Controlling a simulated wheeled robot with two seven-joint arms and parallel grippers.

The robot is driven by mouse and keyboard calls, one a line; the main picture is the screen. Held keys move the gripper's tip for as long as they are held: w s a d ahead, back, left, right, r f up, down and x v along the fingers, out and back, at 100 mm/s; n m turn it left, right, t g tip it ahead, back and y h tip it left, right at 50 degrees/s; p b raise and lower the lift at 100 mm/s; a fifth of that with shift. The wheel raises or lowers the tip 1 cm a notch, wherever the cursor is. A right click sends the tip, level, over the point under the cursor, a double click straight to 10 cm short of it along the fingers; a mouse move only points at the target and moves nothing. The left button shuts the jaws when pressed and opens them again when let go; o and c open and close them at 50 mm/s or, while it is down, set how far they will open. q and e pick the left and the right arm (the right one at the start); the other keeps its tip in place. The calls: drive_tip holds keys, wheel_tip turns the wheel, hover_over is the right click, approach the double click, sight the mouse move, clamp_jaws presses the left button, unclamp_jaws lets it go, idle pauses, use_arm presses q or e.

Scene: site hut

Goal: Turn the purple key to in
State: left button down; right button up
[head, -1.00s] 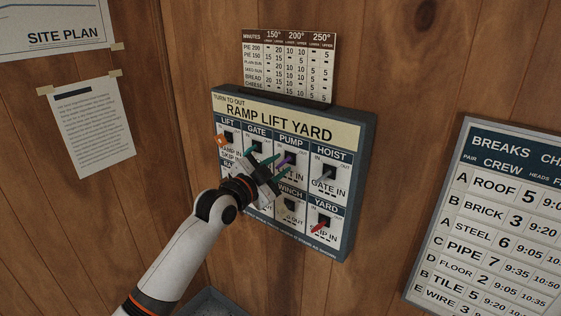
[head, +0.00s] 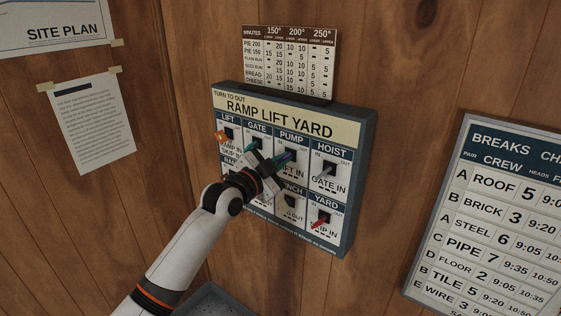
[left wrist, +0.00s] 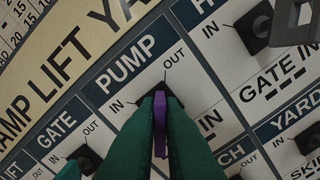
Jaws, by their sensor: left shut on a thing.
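The purple key (left wrist: 160,125) sits in the dark switch under the PUMP label, with IN marked on one side and OUT on the other. My left gripper (left wrist: 160,105) is shut on it, its teal fingers on both sides. In the head view the left gripper (head: 285,157) reaches the PUMP square from the lower left. A little of the purple key (head: 288,154) shows there between the fingers. The fingers hide much of the key, and I cannot tell exactly which mark it points to. My right gripper is not in view.
The RAMP LIFT YARD board (head: 357,170) carries several other keys close by: orange at LIFT (head: 221,137), green at GATE (head: 250,146), grey at HOIST (head: 328,171), red at YARD (head: 319,223). A breaks chart (head: 485,210) hangs to the right.

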use_arm(q)
drive_tip(key=shift+w+a+n+p, duration=0.15)
drive_tip(key=shift+n+p, duration=0.8)
drive_tip(key=shift+n, duration=2.95)
drive_tip(key=shift+a+n+p, duration=0.1)
drive_tip(key=shift+n+p, duration=0.85)
drive_tip(key=shift+n, duration=2.95)
drive_tip(key=c, duration=1.6)
unclamp_jaws()
drive_tip(key=shift+o, duration=0.2)
